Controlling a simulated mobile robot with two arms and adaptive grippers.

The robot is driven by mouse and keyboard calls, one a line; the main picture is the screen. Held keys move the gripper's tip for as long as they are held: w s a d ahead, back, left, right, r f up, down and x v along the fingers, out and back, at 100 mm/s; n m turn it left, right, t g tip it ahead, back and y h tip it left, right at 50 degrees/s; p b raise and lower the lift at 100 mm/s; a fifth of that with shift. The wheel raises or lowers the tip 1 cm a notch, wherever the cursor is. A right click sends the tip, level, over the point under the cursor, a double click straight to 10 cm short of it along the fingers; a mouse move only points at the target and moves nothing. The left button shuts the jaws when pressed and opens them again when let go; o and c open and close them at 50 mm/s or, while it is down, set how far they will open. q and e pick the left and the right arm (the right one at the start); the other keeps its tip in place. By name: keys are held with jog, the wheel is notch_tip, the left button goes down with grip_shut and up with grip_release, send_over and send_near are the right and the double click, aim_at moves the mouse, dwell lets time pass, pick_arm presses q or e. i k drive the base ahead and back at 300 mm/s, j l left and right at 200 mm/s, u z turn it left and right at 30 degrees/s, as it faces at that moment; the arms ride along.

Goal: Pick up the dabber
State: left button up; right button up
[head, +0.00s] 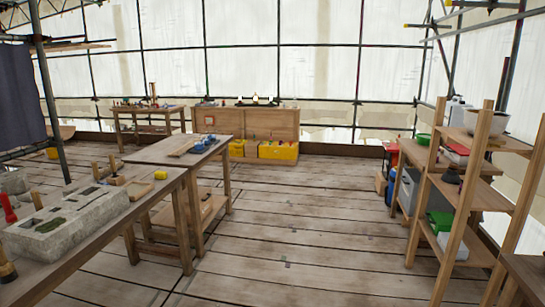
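I cannot make out for sure which item is the dabber. A red-headed tool (7,207) stands at the left edge of the near workbench (140,198), beside a pale stone block (70,222) with cut recesses. Below it, a dark item with a wooden part (5,268) is cut off by the picture's left edge. Small blue and dark items (206,142) lie on the second wooden table (165,152), too small to identify. Neither of my grippers is in view.
A wooden shelf unit (470,190) with a pale bowl (487,122) and green containers stands at right. Yellow bins (278,151) sit below a back bench (285,117). Scaffold poles stand along the sheeted walls. The plank floor (300,225) in the middle is clear.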

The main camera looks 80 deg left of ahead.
aim_at(114, 169)
jog(key=u, duration=3.85)
